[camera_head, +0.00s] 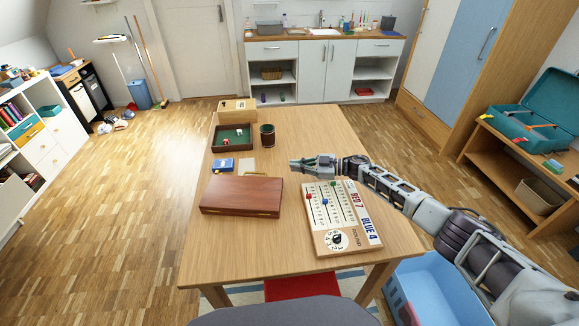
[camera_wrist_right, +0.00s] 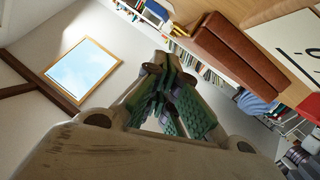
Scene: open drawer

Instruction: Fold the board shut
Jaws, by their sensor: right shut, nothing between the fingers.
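The board (camera_head: 241,195) is a reddish-brown wooden case lying on the table, with a small brass clasp on its front edge. Its two halves lie one on top of the other, so it looks folded shut. In the right wrist view the board (camera_wrist_right: 237,52) shows at the upper right, with a seam between its halves. My right gripper (camera_head: 294,164) is shut and empty, to the right of and beyond the board, apart from it. Its fingers (camera_wrist_right: 170,70) meet in the right wrist view. My left gripper is not in view.
A scoreboard (camera_head: 328,240) with sliders and a dial lies right of the board. Behind the board are a blue card box (camera_head: 222,165), a dice tray (camera_head: 220,144), a dark cup (camera_head: 267,137) and a wooden box (camera_head: 238,105). The table's (camera_head: 320,130) far right is clear.

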